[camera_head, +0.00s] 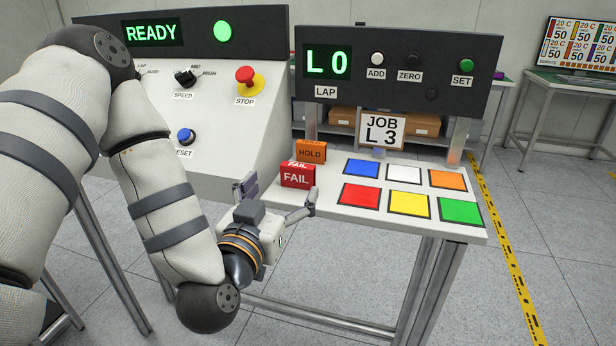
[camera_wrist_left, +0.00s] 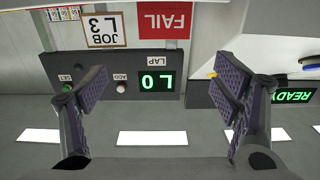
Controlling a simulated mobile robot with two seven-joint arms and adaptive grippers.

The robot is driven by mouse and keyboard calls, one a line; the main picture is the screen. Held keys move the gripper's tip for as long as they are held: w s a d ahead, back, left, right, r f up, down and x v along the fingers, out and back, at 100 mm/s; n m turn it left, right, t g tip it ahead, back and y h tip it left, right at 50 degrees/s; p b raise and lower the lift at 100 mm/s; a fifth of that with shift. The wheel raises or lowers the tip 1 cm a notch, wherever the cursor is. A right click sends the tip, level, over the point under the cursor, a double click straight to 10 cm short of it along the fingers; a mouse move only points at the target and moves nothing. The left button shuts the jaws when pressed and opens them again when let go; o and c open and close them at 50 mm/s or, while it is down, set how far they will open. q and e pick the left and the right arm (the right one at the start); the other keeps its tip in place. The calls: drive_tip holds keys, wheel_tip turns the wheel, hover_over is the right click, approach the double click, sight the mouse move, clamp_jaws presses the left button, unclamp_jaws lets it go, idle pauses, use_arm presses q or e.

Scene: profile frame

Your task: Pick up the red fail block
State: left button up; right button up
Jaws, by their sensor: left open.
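The red FAIL block (camera_head: 297,176) stands on the white work table, in front of the orange HOLD block (camera_head: 311,151). My left gripper (camera_head: 274,200) is open just in front of the red block, with its fingers spread to either side. In the left wrist view the red block (camera_wrist_left: 164,20) shows at the top, beyond the fingertips and between the lines of the two fingers of my left gripper (camera_wrist_left: 160,88). No contact with the block is visible. My right gripper is in neither view.
Coloured squares, such as the red one (camera_head: 360,196), lie to the right on the table (camera_head: 325,206). A JOB L 3 sign (camera_head: 380,130) stands behind them. The sloped console (camera_head: 215,130) with a STOP button (camera_head: 246,77) is close on the left. A LAP panel (camera_head: 390,68) stands above the table.

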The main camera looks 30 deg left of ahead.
sight(296, 170)
use_arm(q)
drive_tip(key=b+x, duration=0.1)
drive_tip(key=x, duration=0.1)
drive_tip(key=f+b+x, duration=0.1)
drive_tip(key=x, duration=0.2)
drive_tip(key=shift+a, duration=0.2)
drive_tip(key=shift+w, duration=0.45)
drive_tip(key=x, duration=0.2)
drive_tip(key=b+x, duration=0.1)
drive_tip(key=x, duration=0.1)
drive_tip(key=shift+w+a+f, duration=0.2)
drive_tip(key=shift+a, duration=0.05)
drive_tip(key=shift+w+a+r, duration=0.1)
drive_tip(key=shift+w, duration=0.3)
drive_tip(key=c, duration=1)
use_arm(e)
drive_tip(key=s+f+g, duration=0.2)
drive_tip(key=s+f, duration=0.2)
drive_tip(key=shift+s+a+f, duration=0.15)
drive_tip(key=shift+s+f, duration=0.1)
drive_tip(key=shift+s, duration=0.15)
